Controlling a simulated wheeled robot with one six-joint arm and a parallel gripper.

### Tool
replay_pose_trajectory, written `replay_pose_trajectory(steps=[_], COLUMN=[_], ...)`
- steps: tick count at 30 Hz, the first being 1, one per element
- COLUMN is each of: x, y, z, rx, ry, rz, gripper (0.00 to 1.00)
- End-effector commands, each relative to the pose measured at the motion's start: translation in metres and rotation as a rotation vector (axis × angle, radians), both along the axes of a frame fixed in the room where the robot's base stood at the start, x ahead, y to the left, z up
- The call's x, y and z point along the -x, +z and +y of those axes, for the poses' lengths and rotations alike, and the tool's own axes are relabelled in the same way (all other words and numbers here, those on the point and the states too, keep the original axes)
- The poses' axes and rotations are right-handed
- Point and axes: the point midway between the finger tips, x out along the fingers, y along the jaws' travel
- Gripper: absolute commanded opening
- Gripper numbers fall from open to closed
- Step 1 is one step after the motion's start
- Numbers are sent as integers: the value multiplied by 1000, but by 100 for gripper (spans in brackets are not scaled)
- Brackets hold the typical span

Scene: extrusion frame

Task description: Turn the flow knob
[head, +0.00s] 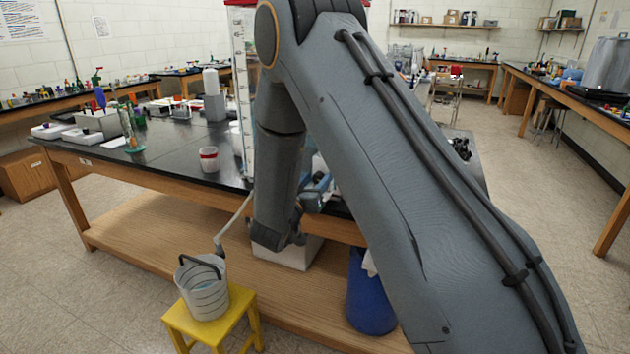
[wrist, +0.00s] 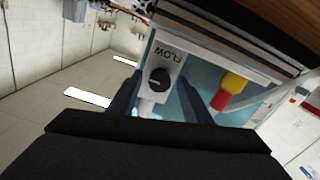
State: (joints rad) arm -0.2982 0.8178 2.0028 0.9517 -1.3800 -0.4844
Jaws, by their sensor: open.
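The flow knob (wrist: 158,79) is a round black knob with a light pointer mark, in the wrist view. It sits on a white panel (wrist: 164,54) lettered FLOW. My gripper (wrist: 157,88) is open, with one dark blue-grey finger on each side of the knob in the picture. I see no finger clearly touching it, and the depth between fingertips and knob is hard to tell. In the head view the knob is hidden behind my arm.
A red and yellow fitting (wrist: 229,91) with a pale hose is right of the knob. In the head view, a black-topped bench (head: 175,148) stands ahead.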

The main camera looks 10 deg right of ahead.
Motion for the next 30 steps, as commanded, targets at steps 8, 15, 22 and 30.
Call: replay_pose_trajectory(steps=[8,15,22,30], x=[0,0,0,0], y=[0,0,1,2], z=[0,1,1,2], rx=[0,2,50,203], ry=[0,1,1,2], rz=[0,2,37,147], gripper=[18,3,4,4])
